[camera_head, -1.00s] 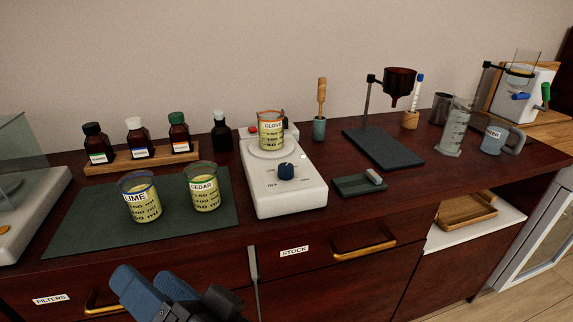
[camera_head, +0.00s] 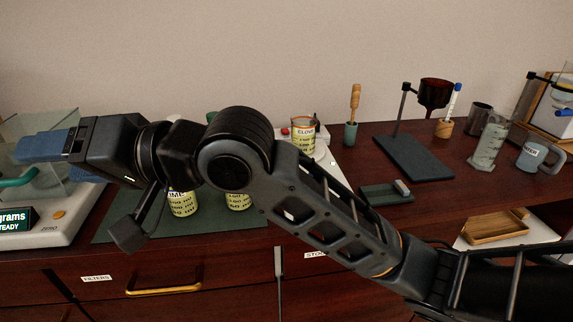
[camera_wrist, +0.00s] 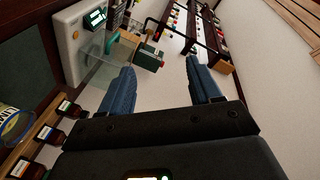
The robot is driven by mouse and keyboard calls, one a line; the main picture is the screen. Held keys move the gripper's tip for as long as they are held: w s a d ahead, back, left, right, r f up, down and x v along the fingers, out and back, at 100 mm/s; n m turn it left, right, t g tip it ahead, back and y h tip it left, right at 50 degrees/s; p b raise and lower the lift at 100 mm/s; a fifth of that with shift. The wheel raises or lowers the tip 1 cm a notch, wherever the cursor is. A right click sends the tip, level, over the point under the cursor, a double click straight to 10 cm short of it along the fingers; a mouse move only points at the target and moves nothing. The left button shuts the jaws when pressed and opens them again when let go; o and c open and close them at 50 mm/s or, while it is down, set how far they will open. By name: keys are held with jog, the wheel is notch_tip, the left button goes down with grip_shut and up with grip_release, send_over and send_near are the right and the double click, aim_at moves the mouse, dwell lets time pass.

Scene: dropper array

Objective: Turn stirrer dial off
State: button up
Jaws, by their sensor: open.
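The stirrer (camera_head: 337,172) is a white box on the dark counter in the head view, mostly hidden behind my arm. Its dial is hidden there now. The CLOVE beaker (camera_head: 304,138) sits on the stirrer's plate, partly covered by my arm. My gripper (camera_head: 45,150) is at the far left in the head view, in front of the balance and well away from the stirrer. In the wrist view my gripper (camera_wrist: 162,72) has its two blue fingers spread wide with nothing between them. The stirrer is not seen in the wrist view.
The balance (camera_head: 70,235) stands at the left near my gripper. Two beakers on the green mat (camera_head: 130,230) are partly behind my arm. The LIME beaker (camera_wrist: 14,124) shows in the wrist view.

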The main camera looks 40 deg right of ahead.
jog(key=s+d+f+m+g+h+p, duration=0.1)
jog(key=d+f+g+h+p, duration=0.3)
jog(key=d, duration=0.9)
jog(key=d+f+m+g+h+b, duration=0.1)
jog(key=d+f+m+g+h, duration=0.1)
jog(key=d+f+h, duration=0.75)
jog(key=s+d+r+m+g, duration=0.1)
jog(key=s+d, duration=0.2)
jog(key=d, duration=0.5)
jog(key=s+d+r+m+g, duration=0.1)
jog(key=s+d, duration=0.1)
jog(key=d, duration=0.6)
jog(key=shift+h, duration=0.45)
jog(key=shift+s+p+x, duration=0.15)
jog(key=shift+p+x, duration=0.35)
jog(key=shift+x, duration=1.45)
jog(key=shift+s+p+x, duration=0.2)
jog(key=shift+p+x, duration=0.25)
jog(key=shift+x, duration=1.55)
jog(key=shift+f, duration=0.1)
jog(key=c, duration=1)
